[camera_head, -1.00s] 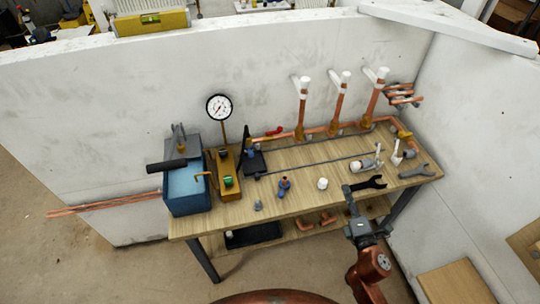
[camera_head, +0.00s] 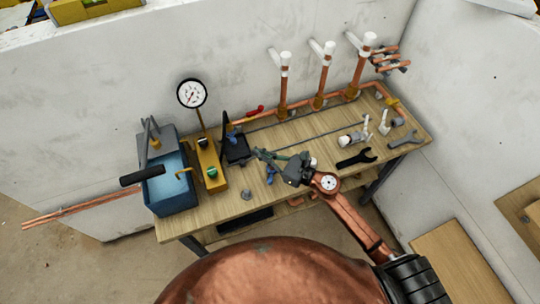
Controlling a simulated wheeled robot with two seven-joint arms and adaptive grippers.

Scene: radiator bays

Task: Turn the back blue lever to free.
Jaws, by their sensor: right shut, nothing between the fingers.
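A small blue part (camera_head: 240,141) shows on the black stand behind the yellow block. A second blue piece, a fitting with a copper-coloured part (camera_head: 270,174), stands nearer the front of the wooden bench. I cannot tell which way any lever on them points. My right gripper (camera_head: 262,154) reaches in from the right, low over the bench. It is shut and empty, its fingers pointing left toward the black stand, just behind the front blue fitting. I cannot tell whether it touches anything. My left gripper is not in view.
A blue tank (camera_head: 172,190) with a black handle stands at the bench's left, beside a yellow block (camera_head: 207,172) carrying a pressure gauge (camera_head: 191,93). Copper risers (camera_head: 320,88) with white tops stand along the back wall.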

